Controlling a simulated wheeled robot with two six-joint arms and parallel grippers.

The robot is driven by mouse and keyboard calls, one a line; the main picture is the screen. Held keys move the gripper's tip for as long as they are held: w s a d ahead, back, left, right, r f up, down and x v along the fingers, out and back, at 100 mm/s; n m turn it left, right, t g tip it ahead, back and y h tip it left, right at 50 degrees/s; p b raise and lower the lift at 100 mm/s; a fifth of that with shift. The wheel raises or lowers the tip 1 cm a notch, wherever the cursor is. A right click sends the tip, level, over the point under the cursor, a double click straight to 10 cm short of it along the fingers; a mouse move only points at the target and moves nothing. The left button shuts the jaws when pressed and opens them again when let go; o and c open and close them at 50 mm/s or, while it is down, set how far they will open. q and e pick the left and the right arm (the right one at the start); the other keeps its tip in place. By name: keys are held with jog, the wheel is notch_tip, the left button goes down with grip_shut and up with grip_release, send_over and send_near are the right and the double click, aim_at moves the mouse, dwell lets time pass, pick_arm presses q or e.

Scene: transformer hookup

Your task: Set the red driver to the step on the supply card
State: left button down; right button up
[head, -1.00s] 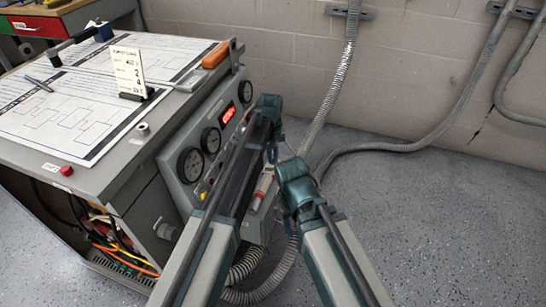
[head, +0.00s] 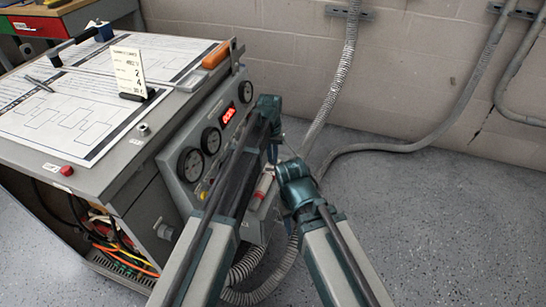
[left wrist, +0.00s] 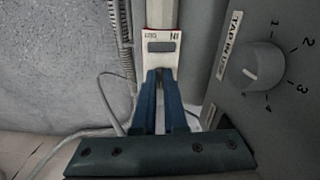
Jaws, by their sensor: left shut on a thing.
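My left gripper (left wrist: 161,74) is shut in the left wrist view. Its blue fingertips meet at a white, red-edged part (left wrist: 161,33) with a dark window and the marking IN; I cannot tell whether this is the red driver. In the head view a white and red piece (head: 263,186) shows between my arms, by the cabinet's front panel. The supply card (head: 129,70) stands upright on the cabinet top, with figures such as 2 and 4. My right arm reaches in from the lower right; its gripper cannot be made out.
A "TAP IN USE" knob (left wrist: 264,67) numbered 1 to 4 is right of my left gripper. The panel has round gauges (head: 211,140) and a red display (head: 228,114). An orange-handled tool (head: 216,54) lies on top. Flexible conduit (head: 333,95) runs behind. Floor to the right is clear.

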pick_arm(q)
jog(key=m, duration=0.3)
jog(key=shift+a+m, duration=0.1)
jog(key=shift+m, duration=0.2)
jog(key=shift+w+m, duration=0.1)
jog(key=shift+m, duration=1.8)
jog(key=c, duration=1)
grip_release()
jog(key=shift+o, duration=0.2)
notch_tip(320, 180, up, 14)
jog(key=p, duration=1.3)
jog(key=shift+a+p, duration=0.4)
